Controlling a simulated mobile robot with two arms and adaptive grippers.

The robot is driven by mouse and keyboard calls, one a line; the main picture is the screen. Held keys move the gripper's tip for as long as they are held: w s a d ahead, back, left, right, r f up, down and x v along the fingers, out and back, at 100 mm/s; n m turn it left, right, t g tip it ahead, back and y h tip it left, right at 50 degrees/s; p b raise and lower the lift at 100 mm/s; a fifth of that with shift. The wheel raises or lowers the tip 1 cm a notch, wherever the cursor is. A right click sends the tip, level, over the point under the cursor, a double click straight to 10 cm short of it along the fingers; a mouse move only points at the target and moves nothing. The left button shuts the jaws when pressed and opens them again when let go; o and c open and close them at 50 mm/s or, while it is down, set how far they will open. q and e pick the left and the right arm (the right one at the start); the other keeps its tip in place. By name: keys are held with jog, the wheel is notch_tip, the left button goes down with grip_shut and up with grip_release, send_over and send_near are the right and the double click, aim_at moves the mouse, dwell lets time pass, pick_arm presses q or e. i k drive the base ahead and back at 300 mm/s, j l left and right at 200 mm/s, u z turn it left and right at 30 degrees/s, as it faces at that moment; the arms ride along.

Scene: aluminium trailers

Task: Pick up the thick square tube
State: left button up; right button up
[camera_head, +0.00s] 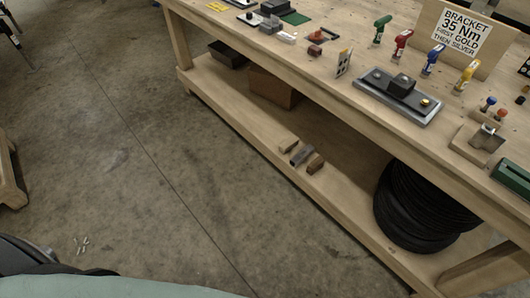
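A short grey metal piece (301,156) that looks like a square tube lies on the lower shelf (235,110) of the wooden workbench, near its front edge. It sits between two small wooden blocks, one on its left (289,146) and one on its right (315,164). It is too small to tell its wall thickness or whether it touches the blocks. Neither of my grippers is in view.
The bench top (290,60) carries a bracket on a plate (399,97), coloured screwdriver-like tools and a sign (461,31). Black tires (425,205) and a cardboard-brown box (272,88) stand on the lower shelf. The concrete floor (150,150) before the bench is mostly clear.

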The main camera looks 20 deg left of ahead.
aim_at(304, 153)
jog(key=i+j+z, duration=0.35)
jog(key=j, duration=0.25)
jog(key=i+j+z, duration=0.2)
jog(key=i+j, duration=0.05)
jog(key=j, duration=0.05)
